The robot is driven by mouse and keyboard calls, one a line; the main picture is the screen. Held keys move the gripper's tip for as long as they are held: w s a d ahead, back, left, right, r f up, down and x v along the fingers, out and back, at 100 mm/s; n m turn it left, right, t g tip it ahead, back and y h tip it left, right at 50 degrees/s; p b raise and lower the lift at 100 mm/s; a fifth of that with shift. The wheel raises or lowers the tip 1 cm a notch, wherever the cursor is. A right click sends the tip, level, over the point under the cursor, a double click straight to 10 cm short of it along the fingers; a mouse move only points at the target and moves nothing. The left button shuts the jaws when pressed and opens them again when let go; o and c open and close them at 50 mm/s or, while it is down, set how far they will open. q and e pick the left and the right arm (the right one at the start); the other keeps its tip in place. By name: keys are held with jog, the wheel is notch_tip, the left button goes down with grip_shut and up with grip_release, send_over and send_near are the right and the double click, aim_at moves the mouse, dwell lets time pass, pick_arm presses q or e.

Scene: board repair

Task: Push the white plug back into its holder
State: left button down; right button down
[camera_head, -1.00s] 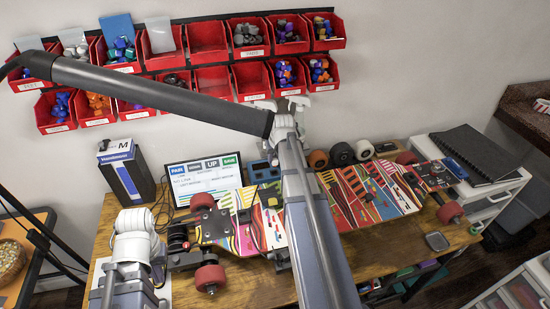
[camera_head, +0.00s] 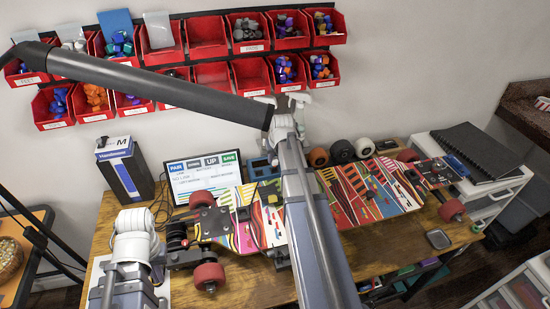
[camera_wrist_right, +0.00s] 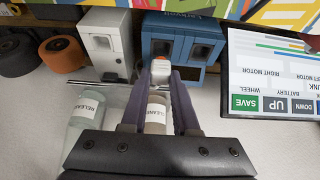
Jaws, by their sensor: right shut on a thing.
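In the right wrist view, the white plug (camera_wrist_right: 160,64), with a small orange patch, is between the fingertips of my right gripper (camera_wrist_right: 160,78), which is shut on it. Behind it is a blue box (camera_wrist_right: 183,45) with two dark windows; the plug overlaps its lower left part. I cannot tell whether the plug touches the box. In the head view, the blue box (camera_head: 262,169) is beside the screen, and my arm hides the plug and right gripper. My left arm is at lower left; the dark part at its end looks like my left gripper (camera_head: 184,257), its fingers unclear.
A white box (camera_wrist_right: 102,40) stands beside the blue box. Two bottles (camera_wrist_right: 86,112) are near my right gripper, one partly behind the fingers. A screen (camera_wrist_right: 270,80) is close on the right. The patterned skateboard (camera_head: 370,195) lies across the table; red bins (camera_head: 205,40) line the wall.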

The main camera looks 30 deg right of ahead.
aim_at(275, 162)
jog(key=shift+f+b, duration=1.5)
jog(key=shift+f, duration=0.05)
dwell(2.3)
jog(key=shift+c, duration=1.5)
grip_release()
jog(key=shift+r, duration=0.25)
jog(key=shift+r+p, duration=1.3)
jog(key=shift+p, duration=0.25)
notch_tip(275, 162, up, 6)
jog(key=p, duration=0.6)
